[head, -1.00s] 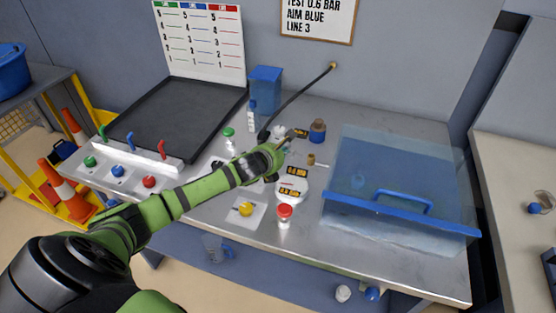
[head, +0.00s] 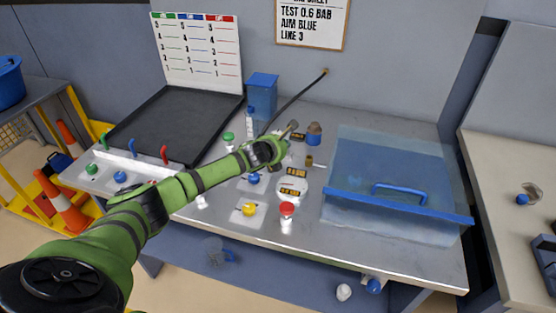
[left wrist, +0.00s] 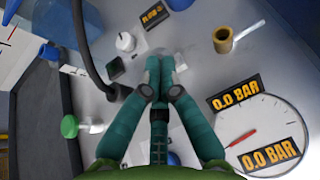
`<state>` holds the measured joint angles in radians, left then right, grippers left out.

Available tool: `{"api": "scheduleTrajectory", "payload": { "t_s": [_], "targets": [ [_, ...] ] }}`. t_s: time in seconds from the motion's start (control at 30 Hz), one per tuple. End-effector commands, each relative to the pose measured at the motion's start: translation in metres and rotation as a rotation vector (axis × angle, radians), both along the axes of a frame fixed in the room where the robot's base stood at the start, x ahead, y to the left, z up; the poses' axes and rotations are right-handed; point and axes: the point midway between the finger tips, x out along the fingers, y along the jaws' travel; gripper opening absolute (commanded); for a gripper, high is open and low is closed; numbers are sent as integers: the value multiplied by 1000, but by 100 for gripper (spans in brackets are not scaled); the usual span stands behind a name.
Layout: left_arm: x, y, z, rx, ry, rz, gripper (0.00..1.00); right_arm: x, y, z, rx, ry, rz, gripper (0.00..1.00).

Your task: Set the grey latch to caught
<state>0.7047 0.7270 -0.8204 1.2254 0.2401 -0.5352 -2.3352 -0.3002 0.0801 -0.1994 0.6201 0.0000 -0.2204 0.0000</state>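My left gripper (head: 285,133) reaches over the middle of the metal bench in the head view. In the left wrist view its two teal fingers (left wrist: 160,68) meet at the tips, with no clear gap and nothing plainly held between them. A small pale piece (left wrist: 181,62) shows just right of the fingertips; I cannot tell whether it is the grey latch or whether it is touched. The latch is not clearly identifiable in either view, and its setting cannot be read. My right gripper is out of view.
A round gauge (head: 292,189) reading 0.0 BAR, a brass fitting (left wrist: 223,39) and a white knob (left wrist: 126,42) are close by. A black hose (left wrist: 88,55) runs left of the fingers. A clear blue-edged cover (head: 400,206) fills the right. A black tray (head: 175,122) lies left.

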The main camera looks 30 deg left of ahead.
Motion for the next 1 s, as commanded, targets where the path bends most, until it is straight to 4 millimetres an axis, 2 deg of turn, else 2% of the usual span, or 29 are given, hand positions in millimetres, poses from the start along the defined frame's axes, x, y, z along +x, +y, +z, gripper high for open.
{"api": "scheduleTrajectory", "payload": {
  "t_s": [0.5,1.0],
  "targets": [
    [22,4,11,1,-2,-1,0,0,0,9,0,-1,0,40],
    [45,10,14,1,-1,1,0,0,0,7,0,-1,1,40]
  ]
}}
